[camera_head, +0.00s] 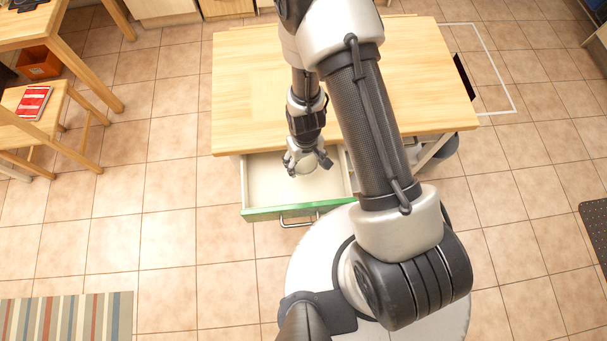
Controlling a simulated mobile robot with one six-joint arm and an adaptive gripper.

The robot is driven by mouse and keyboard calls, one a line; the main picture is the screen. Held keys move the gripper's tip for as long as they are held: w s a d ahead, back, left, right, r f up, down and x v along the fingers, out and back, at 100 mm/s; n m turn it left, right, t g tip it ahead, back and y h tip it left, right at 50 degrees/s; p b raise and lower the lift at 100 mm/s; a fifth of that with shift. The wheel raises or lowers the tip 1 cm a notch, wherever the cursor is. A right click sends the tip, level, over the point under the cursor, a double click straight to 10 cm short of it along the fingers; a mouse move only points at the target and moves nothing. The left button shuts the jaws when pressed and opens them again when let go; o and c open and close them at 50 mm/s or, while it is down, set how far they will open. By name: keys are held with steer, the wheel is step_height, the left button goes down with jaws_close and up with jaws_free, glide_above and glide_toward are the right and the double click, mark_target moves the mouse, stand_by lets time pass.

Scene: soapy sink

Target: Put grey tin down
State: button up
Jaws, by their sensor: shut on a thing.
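My gripper (307,163) points down over the open drawer (265,182) under the wooden table. Its fingers are shut on a small pale grey round thing, which I take to be the grey tin (304,169). The tin shows only in part between the fingers. I cannot tell whether it touches the drawer floor or hangs above it. The drawer has a cream inside, a green front and a metal handle.
The wooden table top (245,85) is bare where it shows; my arm hides part of it. A divider (350,170) stands in the drawer's right part. At left, a stool (55,105) carries a red-and-white item (33,102). A striped rug (68,318) lies at lower left.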

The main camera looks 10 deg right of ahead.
step_height(320, 180, down, 10)
steer(key=b, duration=0.7)
steer(key=shift+r+b, duration=0.15)
steer(key=shift+b, duration=0.25)
steer(key=shift+r, duration=0.1)
steer(key=o, duration=1.1)
steer(key=shift+o, duration=0.2)
